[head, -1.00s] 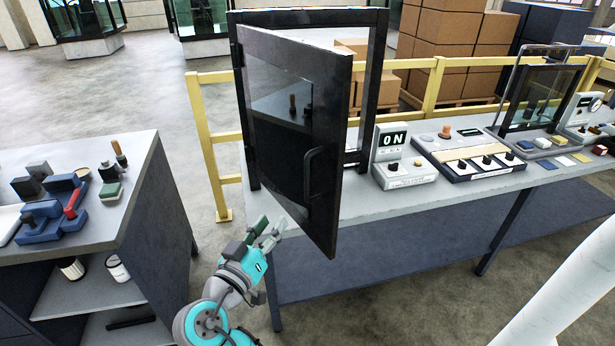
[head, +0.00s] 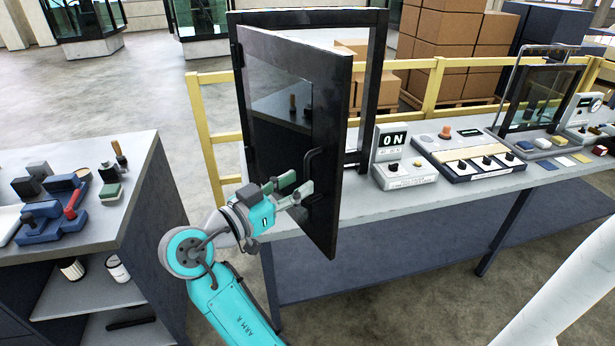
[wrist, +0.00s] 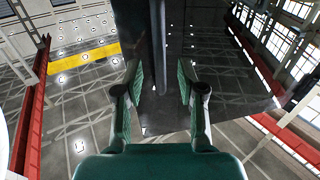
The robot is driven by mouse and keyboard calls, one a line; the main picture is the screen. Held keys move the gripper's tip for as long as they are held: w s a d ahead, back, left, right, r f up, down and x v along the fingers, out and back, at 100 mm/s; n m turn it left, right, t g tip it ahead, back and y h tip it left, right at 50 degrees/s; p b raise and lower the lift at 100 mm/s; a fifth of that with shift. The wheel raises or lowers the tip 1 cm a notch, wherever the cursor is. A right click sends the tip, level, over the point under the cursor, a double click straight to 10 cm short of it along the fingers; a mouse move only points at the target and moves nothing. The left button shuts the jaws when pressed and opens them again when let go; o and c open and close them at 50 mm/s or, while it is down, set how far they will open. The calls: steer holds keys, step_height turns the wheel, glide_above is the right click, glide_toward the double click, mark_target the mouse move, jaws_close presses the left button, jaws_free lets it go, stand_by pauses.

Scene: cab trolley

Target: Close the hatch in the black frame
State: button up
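The hatch (head: 280,105) is a black-edged door with a dark glass pane. It is hinged at the left side of the black frame (head: 374,75) and stands ajar, swung out towards me. Its dark bar handle (head: 308,178) is on the outer face near the free edge. My gripper (head: 301,189) is at the lower part of the handle in the head view. In the wrist view, the handle (wrist: 158,50) runs down between the two spread green fingers of my gripper (wrist: 160,90). The fingers appear apart from the bar; contact cannot be told.
The grey bench (head: 430,205) carries the frame. A side table (head: 130,170) with tools is at left. A yellow railing (head: 213,140) runs behind. Floor is clear between the tables.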

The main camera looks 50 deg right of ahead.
mark_target(308, 177)
steer(key=shift+s+d, duration=0.1)
steer(key=shift+d, duration=1.8)
jaws_close()
